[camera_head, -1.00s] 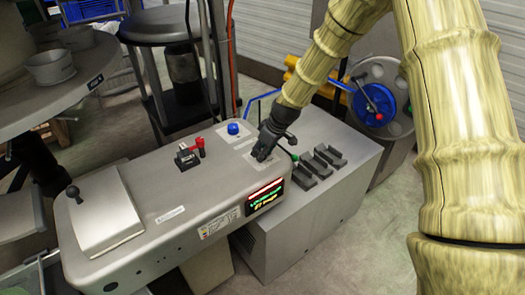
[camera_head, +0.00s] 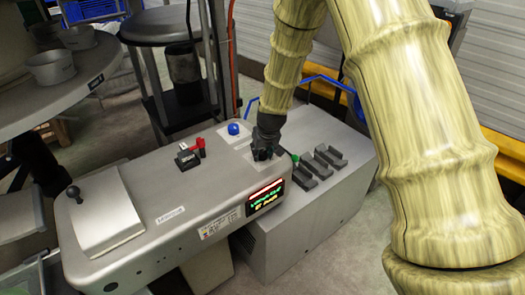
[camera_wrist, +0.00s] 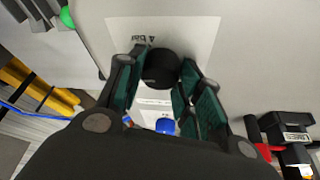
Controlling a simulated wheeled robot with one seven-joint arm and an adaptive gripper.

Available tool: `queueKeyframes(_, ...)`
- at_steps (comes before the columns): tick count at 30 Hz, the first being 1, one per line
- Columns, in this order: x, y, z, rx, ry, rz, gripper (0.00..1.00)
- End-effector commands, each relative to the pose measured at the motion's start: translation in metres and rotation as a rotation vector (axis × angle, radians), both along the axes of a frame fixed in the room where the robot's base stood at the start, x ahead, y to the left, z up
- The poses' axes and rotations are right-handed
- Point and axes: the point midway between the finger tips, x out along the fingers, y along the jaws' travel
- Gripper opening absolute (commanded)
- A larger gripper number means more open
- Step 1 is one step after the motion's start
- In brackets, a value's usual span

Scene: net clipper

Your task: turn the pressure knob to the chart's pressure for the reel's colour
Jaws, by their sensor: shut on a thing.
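My gripper (camera_head: 265,150) points down on the right end of the grey machine top. In the wrist view, my gripper (camera_wrist: 163,95) has its fingers on either side of a round black knob (camera_wrist: 158,68) and is shut on it. The knob sits on a pale plate (camera_wrist: 185,35) with a "4 bar" marking, seen upside down, beside it. In the head view, the gripper hides the knob. The machine's display (camera_head: 265,197) shows a red line and green text, too small to read surely. The reel is hidden behind my arm.
A blue button (camera_head: 233,129) and a red-handled black switch (camera_head: 190,155) stand left of the gripper. Black holders (camera_head: 318,162) and a green knob (camera_head: 295,158) lie to the right. A lidded box with a black ball handle (camera_head: 73,192) is at the far left.

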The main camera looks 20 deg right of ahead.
Motion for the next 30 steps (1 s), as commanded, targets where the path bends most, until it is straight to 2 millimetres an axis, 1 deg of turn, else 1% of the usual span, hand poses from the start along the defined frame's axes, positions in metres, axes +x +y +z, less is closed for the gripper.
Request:
queueKeyframes(1, 0.0026, -0.0009, 0.0036, -0.005, -0.007, -0.032, 0.12)
queueKeyframes(6, 0.0027, -0.0006, 0.0035, -0.004, -0.007, -0.128, 0.12)
queueKeyframes(12, 0.0028, -0.0008, 0.0034, -0.003, -0.007, -0.202, 0.12)
queueKeyframes(19, 0.0029, -0.0006, 0.0032, -0.002, -0.007, -0.235, 0.12)
queueKeyframes(30, 0.0029, -0.0007, 0.0032, -0.001, -0.007, -0.238, 0.12)
